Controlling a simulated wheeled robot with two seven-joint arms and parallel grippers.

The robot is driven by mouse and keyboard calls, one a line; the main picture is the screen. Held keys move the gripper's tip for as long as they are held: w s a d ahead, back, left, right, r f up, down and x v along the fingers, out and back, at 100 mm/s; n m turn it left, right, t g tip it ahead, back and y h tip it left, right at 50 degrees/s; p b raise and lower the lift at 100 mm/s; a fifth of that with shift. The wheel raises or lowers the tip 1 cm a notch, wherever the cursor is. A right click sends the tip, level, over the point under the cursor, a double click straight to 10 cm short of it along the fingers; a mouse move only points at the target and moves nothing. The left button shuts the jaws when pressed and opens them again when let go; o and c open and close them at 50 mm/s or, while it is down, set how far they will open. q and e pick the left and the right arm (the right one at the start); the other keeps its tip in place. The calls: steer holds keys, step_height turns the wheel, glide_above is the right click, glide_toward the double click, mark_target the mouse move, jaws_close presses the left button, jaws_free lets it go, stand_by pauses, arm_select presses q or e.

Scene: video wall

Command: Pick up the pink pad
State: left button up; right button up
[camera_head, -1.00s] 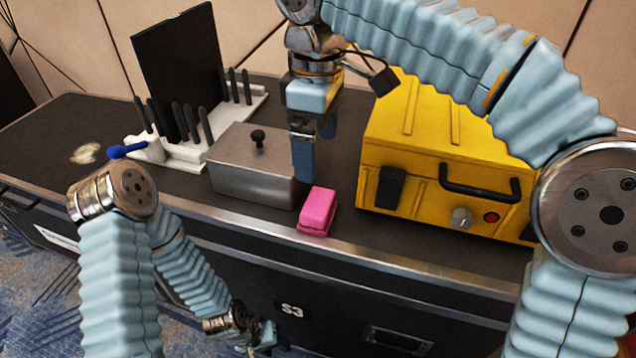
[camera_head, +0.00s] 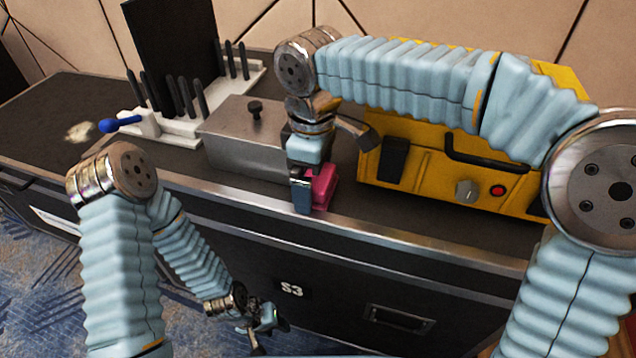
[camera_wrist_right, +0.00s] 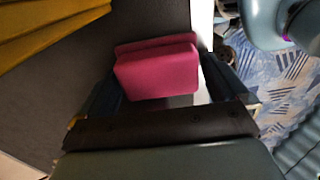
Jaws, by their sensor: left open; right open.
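The pink pad (camera_head: 324,184) lies on the dark top of the black case, close to its front metal edge. My right gripper (camera_head: 311,190) is down at the pad and partly hides it in the head view. In the right wrist view the pad (camera_wrist_right: 158,70) shows between the two open fingers of my right gripper (camera_wrist_right: 165,90), at their tip end. I cannot tell whether a finger touches it. My left gripper (camera_head: 262,322) is open and empty, low in front of the case.
A metal box with a black knob (camera_head: 243,140) stands left of the pad. A yellow case (camera_head: 430,170) with a handle stands to the right. A white rack (camera_head: 185,125) with black pegs and a blue-handled tool (camera_head: 120,124) are farther left. The case's front edge (camera_head: 400,240) runs close by.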

steer(key=c, duration=0.8)
step_height(320, 180, up, 18)
steer(key=p, duration=0.3)
